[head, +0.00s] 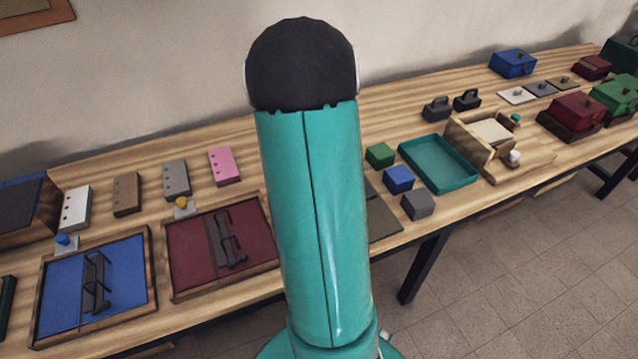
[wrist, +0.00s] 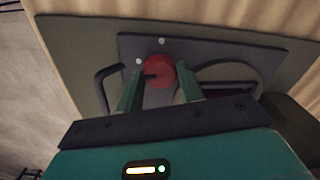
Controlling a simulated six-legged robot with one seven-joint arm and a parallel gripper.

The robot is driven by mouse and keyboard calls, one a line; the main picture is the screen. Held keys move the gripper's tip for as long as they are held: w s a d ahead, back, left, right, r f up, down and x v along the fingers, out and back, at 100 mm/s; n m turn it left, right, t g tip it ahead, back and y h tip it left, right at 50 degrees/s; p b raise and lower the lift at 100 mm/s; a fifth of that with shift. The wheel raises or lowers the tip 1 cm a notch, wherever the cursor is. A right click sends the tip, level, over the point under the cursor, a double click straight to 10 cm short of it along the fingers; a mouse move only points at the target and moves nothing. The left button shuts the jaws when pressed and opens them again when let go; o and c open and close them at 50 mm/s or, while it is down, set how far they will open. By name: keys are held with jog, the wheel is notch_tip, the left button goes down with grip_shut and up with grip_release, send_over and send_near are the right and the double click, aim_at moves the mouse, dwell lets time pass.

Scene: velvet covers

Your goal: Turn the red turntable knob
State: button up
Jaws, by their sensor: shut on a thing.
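The red turntable knob (wrist: 160,71) is round with a dark mark on its face. It sits on a dark grey plate (wrist: 205,50) in the wrist view. My gripper (wrist: 158,84) has its two green fingers on either side of the knob, shut on it. The fingers cover part of the knob's lower sides. In the head view my teal arm hides the knob and the gripper.
A dark handle (wrist: 108,82) stands left of the knob, and a curved rim with a dark red area lies to the right. In the head view, a teal tray (head: 440,163), small blocks (head: 398,179) and a maroon tray (head: 221,250) flank my arm on the wooden table.

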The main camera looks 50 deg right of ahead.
jog(key=shift+m, duration=0.5)
jog(key=o, duration=1)
notch_tip(320, 180, up, 14)
jog(key=shift+f, duration=0.1)
